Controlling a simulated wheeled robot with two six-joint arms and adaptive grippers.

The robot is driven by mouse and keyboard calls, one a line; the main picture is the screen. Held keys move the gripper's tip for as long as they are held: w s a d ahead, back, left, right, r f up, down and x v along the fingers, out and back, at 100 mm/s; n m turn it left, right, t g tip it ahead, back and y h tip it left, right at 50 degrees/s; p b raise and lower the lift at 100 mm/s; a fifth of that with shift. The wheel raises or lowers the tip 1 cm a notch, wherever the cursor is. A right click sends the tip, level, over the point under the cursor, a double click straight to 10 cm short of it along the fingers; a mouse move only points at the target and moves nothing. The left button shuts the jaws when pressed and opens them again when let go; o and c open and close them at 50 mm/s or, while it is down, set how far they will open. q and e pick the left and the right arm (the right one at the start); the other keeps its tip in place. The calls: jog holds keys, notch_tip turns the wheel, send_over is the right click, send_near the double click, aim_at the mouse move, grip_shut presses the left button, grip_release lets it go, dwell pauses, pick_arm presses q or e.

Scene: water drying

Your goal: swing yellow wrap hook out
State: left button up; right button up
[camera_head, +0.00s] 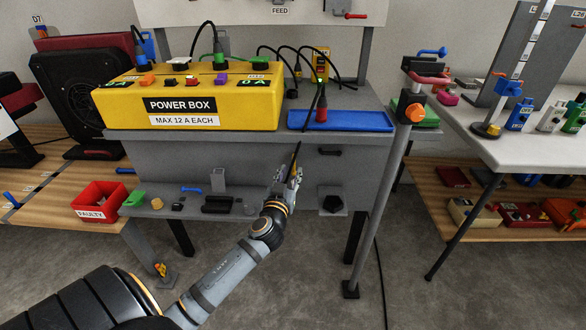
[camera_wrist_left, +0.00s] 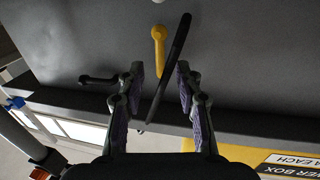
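The yellow wrap hook (camera_wrist_left: 159,50) shows in the left wrist view on the grey panel, a short rounded peg just beyond my fingertips. My left gripper (camera_head: 292,174) is at the front of the grey bench, below the blue tray. In the left wrist view its two fingers (camera_wrist_left: 160,78) are apart, with the hook ahead between them and not gripped. A black cable (camera_wrist_left: 172,68) slants through the gap between the fingers. My right gripper is not in view.
A yellow power box (camera_head: 190,98) and a blue tray (camera_head: 345,121) stand on the bench above. A black handle (camera_head: 330,152) is right of my gripper. A lower shelf (camera_head: 150,212) holds small parts. A grey post (camera_head: 388,190) stands to the right.

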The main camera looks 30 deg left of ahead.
aim_at(293, 166)
pick_arm(q)
jog(key=shift+x, duration=1.8)
grip_shut()
